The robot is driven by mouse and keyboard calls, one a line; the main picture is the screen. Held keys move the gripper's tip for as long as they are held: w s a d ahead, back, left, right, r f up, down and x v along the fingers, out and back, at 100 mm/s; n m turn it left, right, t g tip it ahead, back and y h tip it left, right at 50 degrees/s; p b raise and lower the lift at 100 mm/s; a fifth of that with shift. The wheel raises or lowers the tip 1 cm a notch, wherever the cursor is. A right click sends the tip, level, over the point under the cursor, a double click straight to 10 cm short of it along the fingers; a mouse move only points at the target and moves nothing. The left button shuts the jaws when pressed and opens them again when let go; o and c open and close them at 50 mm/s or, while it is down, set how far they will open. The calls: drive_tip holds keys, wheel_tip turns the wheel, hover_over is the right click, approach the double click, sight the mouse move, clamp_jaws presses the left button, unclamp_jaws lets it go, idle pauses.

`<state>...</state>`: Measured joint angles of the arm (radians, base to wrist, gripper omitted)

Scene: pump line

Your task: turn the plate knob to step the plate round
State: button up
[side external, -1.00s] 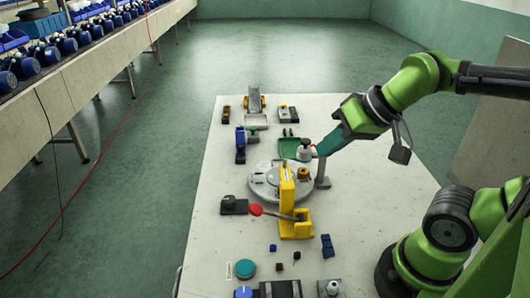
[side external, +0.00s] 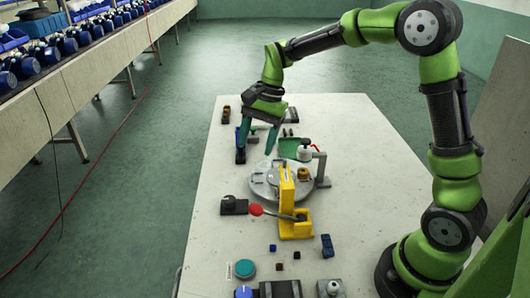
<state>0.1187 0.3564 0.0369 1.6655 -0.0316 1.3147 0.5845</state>
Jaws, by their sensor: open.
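The round grey plate (side external: 262,190) lies flat near the middle of the table. A small brown-yellow piece (side external: 303,173) stands on its right part and may be the plate knob; at this size I cannot be sure. A yellow upright stand (side external: 287,192) hides part of the plate's front. My gripper (side external: 256,149) points down with its two teal fingers apart and nothing seen between them. It is behind and left of the plate, apart from it, near a blue upright piece (side external: 240,154).
A white-topped fixture (side external: 305,151) with a grey arm overhangs the plate's back right. A green tray (side external: 290,143) lies behind it. A red-tipped lever (side external: 256,210) reaches left from the yellow stand. Buttons and small blocks sit in front. The table's right side is clear.

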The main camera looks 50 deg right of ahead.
drive_tip(key=w+m, duration=0.2)
drive_tip(key=m, duration=0.2)
approach(229, 199)
drive_tip(key=shift+g+y, duration=0.3)
drive_tip(key=shift+y, duration=0.1)
drive_tip(key=x, duration=0.8)
drive_tip(key=shift+w+d+f, duration=0.25)
drive_tip(key=shift+f, duration=0.1)
drive_tip(key=c, duration=1)
